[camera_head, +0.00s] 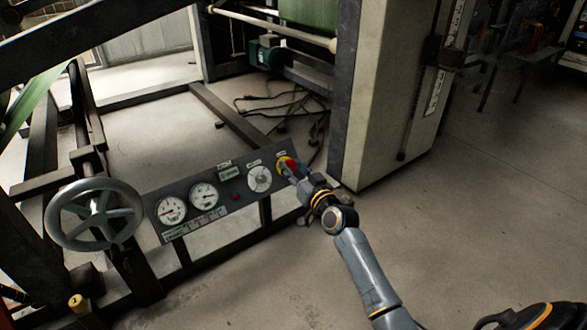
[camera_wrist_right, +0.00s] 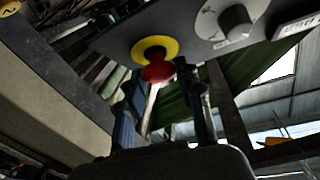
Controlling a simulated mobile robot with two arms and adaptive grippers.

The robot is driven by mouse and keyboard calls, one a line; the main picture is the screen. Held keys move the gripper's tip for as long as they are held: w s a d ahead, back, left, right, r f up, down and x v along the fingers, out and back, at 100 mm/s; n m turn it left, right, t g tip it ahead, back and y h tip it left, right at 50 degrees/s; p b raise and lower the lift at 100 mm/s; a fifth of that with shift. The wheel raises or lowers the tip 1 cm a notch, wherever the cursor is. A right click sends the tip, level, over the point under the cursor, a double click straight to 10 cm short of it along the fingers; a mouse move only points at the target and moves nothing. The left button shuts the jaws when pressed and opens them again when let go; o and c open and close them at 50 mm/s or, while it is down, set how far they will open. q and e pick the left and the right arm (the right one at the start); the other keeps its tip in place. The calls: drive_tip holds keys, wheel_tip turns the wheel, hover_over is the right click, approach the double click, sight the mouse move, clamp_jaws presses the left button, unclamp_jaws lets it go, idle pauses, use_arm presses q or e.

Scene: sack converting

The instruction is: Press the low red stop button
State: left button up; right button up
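The red stop button (camera_head: 290,163) sits on a yellow disc at the right end of a low, dark control panel (camera_head: 233,209). In the right wrist view the red mushroom head (camera_wrist_right: 158,72) stands out from its yellow disc (camera_wrist_right: 155,46). My right gripper (camera_head: 296,172) is at the button and partly covers it in the head view. In the wrist view its two fingers (camera_wrist_right: 166,88) are apart, with nothing held, and the button shows between their tips. I cannot tell whether they touch it. My left gripper is not in view.
The panel also carries two gauges (camera_head: 187,203), a round dial (camera_head: 259,179) and a small red lamp (camera_head: 236,196). A handwheel (camera_head: 95,214) stands at its left. A large pale machine column (camera_head: 384,95) rises behind my right gripper. The floor at right is clear.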

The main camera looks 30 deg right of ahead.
drive_tip(key=shift+w+f, duration=0.25)
drive_tip(key=shift+w, duration=0.15)
clamp_jaws()
drive_tip(key=o, duration=1.2)
unclamp_jaws()
drive_tip(key=shift+s+f, duration=0.1)
drive_tip(key=s, duration=0.7)
drive_tip(key=shift+s, duration=0.1)
